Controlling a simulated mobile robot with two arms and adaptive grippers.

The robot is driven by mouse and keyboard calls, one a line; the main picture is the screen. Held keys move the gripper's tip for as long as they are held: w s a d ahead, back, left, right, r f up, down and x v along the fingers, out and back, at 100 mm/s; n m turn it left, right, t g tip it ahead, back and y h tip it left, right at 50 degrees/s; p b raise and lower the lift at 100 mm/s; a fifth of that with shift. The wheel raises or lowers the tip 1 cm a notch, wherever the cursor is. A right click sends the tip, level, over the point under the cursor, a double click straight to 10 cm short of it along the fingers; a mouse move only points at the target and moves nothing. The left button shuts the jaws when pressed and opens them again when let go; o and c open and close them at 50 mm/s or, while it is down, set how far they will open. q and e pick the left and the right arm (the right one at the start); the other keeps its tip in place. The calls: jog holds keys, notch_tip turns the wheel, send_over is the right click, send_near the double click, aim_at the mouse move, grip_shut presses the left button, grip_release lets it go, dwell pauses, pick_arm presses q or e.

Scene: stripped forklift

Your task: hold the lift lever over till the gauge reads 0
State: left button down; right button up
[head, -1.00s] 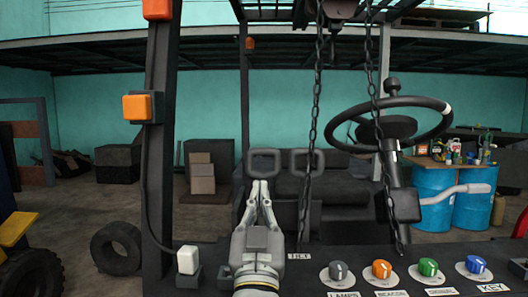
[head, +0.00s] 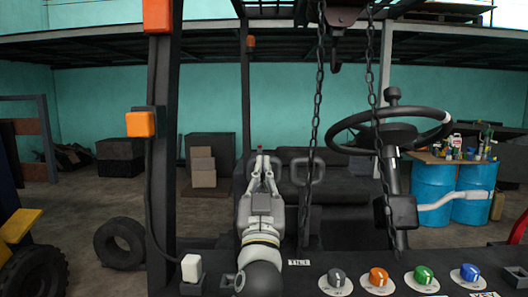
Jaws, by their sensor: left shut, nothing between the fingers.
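My left gripper (head: 259,161) is grey, points away from me over the dark dash panel, and its fingertips meet with nothing between them. A small red tip shows right at the fingertips; I cannot tell whether the two touch. No lift lever can be picked out for certain; my left arm hides part of the panel. A small white label (head: 298,262) lies on the panel just right of my arm, its print too small to read. I see no readable gauge. My right gripper is not in view.
Several coloured knobs, among them an orange one (head: 378,277), line the panel's right side. A white-topped switch (head: 191,268) stands at left. Two chains hang in front, one (head: 318,110) close right of my gripper. The steering wheel (head: 389,131) is at right, a dark post (head: 163,190) at left.

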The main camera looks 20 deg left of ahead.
pick_arm(q)
jog(key=w, duration=0.1)
jog(key=w+a+p, duration=0.1)
jog(key=w, duration=0.3)
jog(key=shift+w+a+r+p, duration=0.1)
jog(key=shift+w+a+p, duration=0.15)
jog(key=shift+a+p, duration=0.1)
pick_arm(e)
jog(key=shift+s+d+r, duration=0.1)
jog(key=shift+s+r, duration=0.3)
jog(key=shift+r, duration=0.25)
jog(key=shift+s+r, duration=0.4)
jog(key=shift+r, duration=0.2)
pick_arm(q)
jog(key=shift+w, duration=0.1)
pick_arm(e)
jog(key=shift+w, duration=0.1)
